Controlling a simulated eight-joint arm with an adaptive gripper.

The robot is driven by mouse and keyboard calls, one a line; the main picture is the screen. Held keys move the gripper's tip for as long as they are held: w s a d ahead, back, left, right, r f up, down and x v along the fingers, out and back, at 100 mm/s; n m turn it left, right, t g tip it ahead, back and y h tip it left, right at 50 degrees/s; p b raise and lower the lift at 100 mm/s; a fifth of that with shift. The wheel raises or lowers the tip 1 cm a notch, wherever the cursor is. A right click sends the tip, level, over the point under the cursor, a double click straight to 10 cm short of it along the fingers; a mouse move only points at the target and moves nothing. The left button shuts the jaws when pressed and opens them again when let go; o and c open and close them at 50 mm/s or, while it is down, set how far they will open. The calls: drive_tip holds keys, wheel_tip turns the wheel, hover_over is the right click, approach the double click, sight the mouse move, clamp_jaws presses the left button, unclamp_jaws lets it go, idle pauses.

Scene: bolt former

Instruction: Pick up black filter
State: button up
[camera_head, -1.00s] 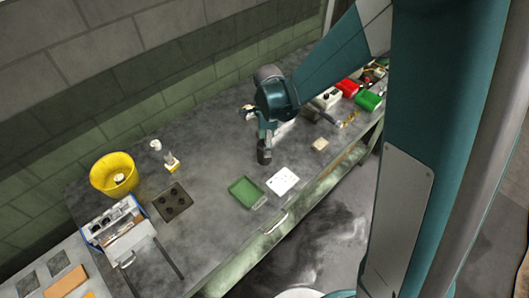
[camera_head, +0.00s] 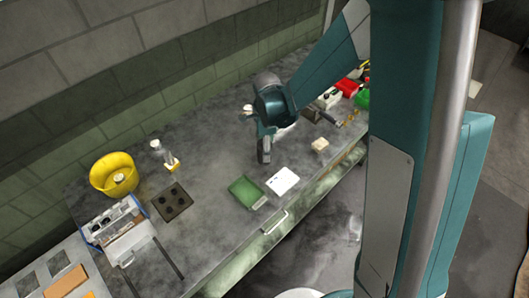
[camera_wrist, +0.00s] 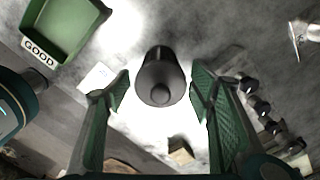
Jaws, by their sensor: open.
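The black filter, a dark cylinder (camera_wrist: 160,75) with a rounded knobbed end, stands between my two fingers in the wrist view. My gripper (camera_wrist: 160,92) is open, with a green-padded finger on each side of the filter and a visible gap at both sides. In the head view my gripper (camera_head: 264,148) points down over the middle of the workbench; the filter there is hard to tell from the dark fingers.
A green tray (camera_head: 246,192) marked GOOD and a white card (camera_head: 282,181) lie near the front edge. A small tan block (camera_head: 320,145) is right.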

drive_tip(key=shift+f, duration=0.15)
drive_tip(key=shift+f, duration=2.55)
drive_tip(key=c, duration=1)
